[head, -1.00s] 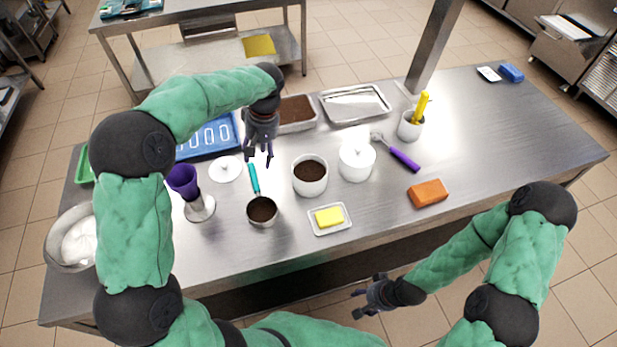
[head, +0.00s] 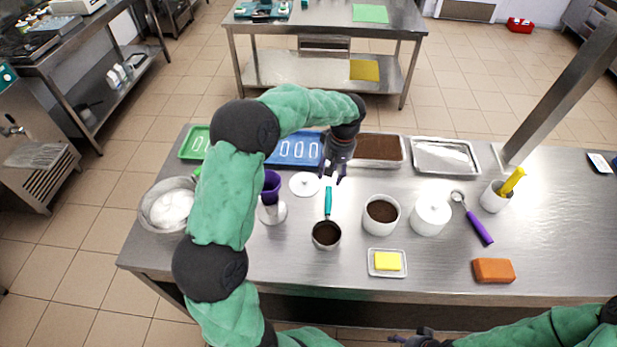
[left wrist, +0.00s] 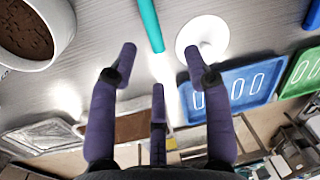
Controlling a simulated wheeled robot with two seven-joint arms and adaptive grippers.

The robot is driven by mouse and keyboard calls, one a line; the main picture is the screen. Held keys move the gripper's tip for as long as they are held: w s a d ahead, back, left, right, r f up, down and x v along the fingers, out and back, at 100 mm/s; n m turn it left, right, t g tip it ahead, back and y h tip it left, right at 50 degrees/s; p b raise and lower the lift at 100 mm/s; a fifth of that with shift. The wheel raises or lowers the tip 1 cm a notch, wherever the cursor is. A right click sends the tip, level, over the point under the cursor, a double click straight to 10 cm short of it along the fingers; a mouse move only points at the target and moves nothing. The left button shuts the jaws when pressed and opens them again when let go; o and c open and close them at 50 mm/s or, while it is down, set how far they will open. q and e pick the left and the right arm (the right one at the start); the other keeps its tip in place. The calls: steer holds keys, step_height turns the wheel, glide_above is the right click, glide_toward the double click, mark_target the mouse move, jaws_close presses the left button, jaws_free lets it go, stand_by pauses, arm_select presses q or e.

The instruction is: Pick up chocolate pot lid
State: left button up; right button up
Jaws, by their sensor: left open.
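The chocolate pot lid, a flat white disc with a small knob (head: 305,184), lies on the steel table. It also shows in the left wrist view (left wrist: 203,38), just beyond one fingertip. The chocolate pot (head: 381,214) is white, uncovered and filled with brown powder; it stands to the lid's right. My left gripper (head: 333,180) is open and empty above the table, just right of the lid. Its spread purple fingers show in the left wrist view (left wrist: 160,62). My right gripper (head: 414,339) is at the bottom edge, partly cut off and away from the table.
A brown-filled scoop with a teal handle (head: 328,204) lies between lid and pot. A blue tray (head: 294,150) lies behind the lid. A lidded white pot (head: 431,216) and butter dish (head: 387,273) stand nearby.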

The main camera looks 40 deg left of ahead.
arm_select(q)
steer(key=a+n+h+p, duration=0.1)
steer(key=a+n+p, duration=0.4)
steer(key=a+p, duration=0.4)
steer(key=t+p, duration=0.1)
glide_above(305, 180)
steer(key=shift+n, duration=0.4)
step_height(305, 180, down, 6)
steer(key=shift+s+f, duration=0.1)
steer(key=shift+f, duration=0.05)
steer(key=shift+w+f+p, duration=0.2)
steer(key=shift+f+p, duration=0.45)
steer(key=shift+f, duration=2.05)
steer(key=c, duration=0.9)
